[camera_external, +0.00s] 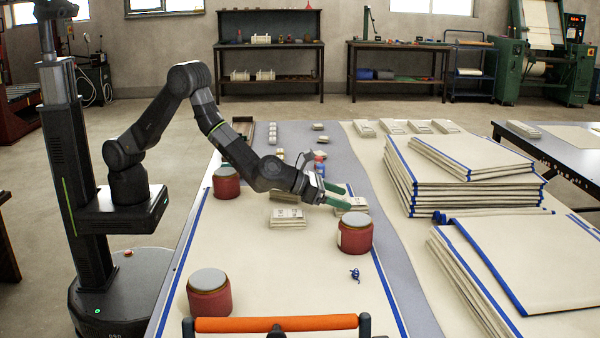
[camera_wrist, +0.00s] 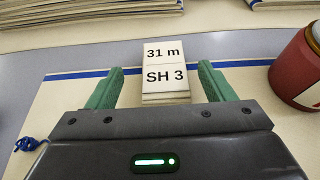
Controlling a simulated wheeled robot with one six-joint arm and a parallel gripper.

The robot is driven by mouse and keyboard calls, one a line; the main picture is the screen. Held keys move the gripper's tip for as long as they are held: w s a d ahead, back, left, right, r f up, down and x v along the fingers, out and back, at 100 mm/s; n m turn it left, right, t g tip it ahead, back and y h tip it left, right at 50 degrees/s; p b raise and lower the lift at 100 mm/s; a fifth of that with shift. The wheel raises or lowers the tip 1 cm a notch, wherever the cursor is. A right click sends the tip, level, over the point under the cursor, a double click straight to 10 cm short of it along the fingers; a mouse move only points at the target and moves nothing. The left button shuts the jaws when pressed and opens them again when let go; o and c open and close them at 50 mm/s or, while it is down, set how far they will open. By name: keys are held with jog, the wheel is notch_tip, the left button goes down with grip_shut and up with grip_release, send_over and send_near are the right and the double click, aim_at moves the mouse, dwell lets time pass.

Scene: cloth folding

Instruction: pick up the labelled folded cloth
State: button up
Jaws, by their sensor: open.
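The labelled folded cloth (camera_wrist: 165,72) is a small cream stack with a white label reading "31 m" and "SH 3". In the wrist view it lies straight ahead, between and slightly beyond my green fingers. My gripper (camera_wrist: 160,72) is open, with one finger on each side of the cloth and a visible gap on both sides. In the external view the cloth (camera_external: 358,203) is partly hidden by my gripper (camera_external: 345,195), which reaches over it from the left.
A red weight with a grey lid (camera_external: 355,236) stands close beside the cloth. Another folded stack (camera_external: 287,219) lies to the left. Blue cord (camera_external: 354,275) lies nearby. Large cloth piles (camera_external: 470,190) fill the right side. The cream table surface (camera_external: 290,265) in front is largely clear.

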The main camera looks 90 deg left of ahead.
aim_at(351, 201)
jog(key=x, duration=0.4)
jog(key=shift+d+f, duration=0.1)
jog(key=shift+d, duration=0.1)
jog(key=c, duration=1)
jog(key=shift+c, duration=0.2)
